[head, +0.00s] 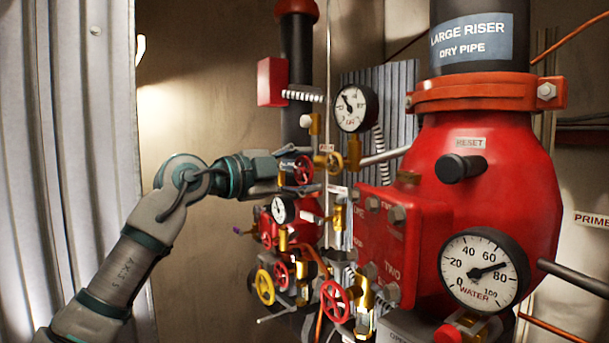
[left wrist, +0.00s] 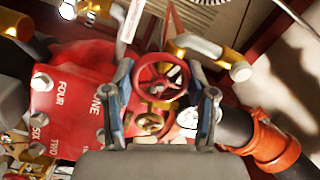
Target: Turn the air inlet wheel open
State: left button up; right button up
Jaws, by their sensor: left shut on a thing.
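A small red handwheel (head: 304,168) sits on the valve piping left of the big red riser body. My left gripper (head: 298,176) reaches it from the left and is shut on it. In the left wrist view, the red wheel (left wrist: 160,66) stands between the two blue-grey fingers of my left gripper (left wrist: 162,76), one on each side of its rim. A small label (head: 327,147) stands near the wheel, too small to read surely. A brass wheel (head: 328,161) is just right of the red one. My right gripper is not in view.
The riser body (head: 480,190) with its water gauge (head: 483,270) fills the right. Below the held wheel are a small gauge (head: 284,209), a yellow wheel (head: 265,287) and a red wheel (head: 335,301). A corrugated panel (head: 75,150) stands at the left; bare wall lies behind my arm.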

pick_arm(q)
jog(key=n, duration=0.5)
jog(key=shift+w+f+n+b, duration=0.1)
jog(key=shift+n+b, duration=0.2)
jog(key=shift+n, duration=0.5)
jog(key=shift+f, duration=0.1)
jog(key=o, duration=1.1)
jog(key=shift+c, duration=0.2)
jog(key=shift+o, duration=0.6)
jog(key=shift+w, duration=0.25)
jog(key=shift+s, duration=0.1)
